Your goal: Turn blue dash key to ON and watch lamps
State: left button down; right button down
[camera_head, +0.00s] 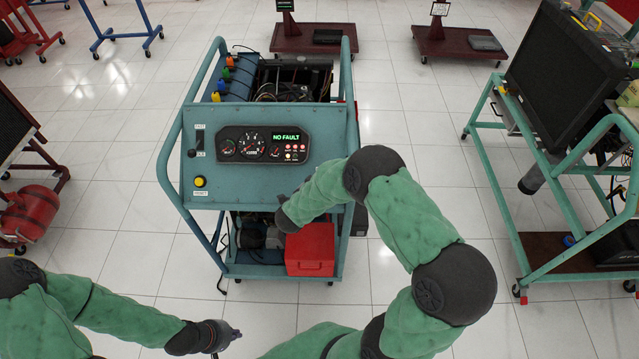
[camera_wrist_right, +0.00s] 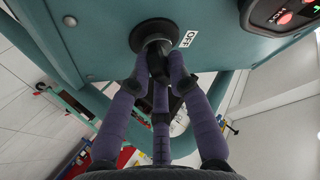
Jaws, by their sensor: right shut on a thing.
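The blue-teal engine trainer (camera_head: 225,180) stands in the middle of the head view. Its black dash cluster (camera_head: 262,146) has gauges, a green "NO FAULT" display (camera_head: 278,138) and small red and pale lamps (camera_head: 295,150). In the right wrist view a dark round key switch (camera_wrist_right: 153,36) sits on the panel beside an "OFF" label (camera_wrist_right: 187,39). My right gripper (camera_wrist_right: 158,75) has its purple fingers closed around the key's stem; in the head view my arm hides the key. My left gripper (camera_head: 228,337) is low at the front, away from the trainer; its finger opening is unclear.
A yellow button (camera_head: 199,181) and a black switch (camera_head: 199,138) are on the panel's left. A red box (camera_head: 311,250) sits on the lower shelf. A green frame with a large black panel (camera_head: 545,75) stands at right. The tiled floor around is mostly clear.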

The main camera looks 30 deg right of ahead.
jog(key=c, duration=1.1)
grip_release()
jog(key=shift+c, duration=0.2)
jog(key=v, duration=1.2)
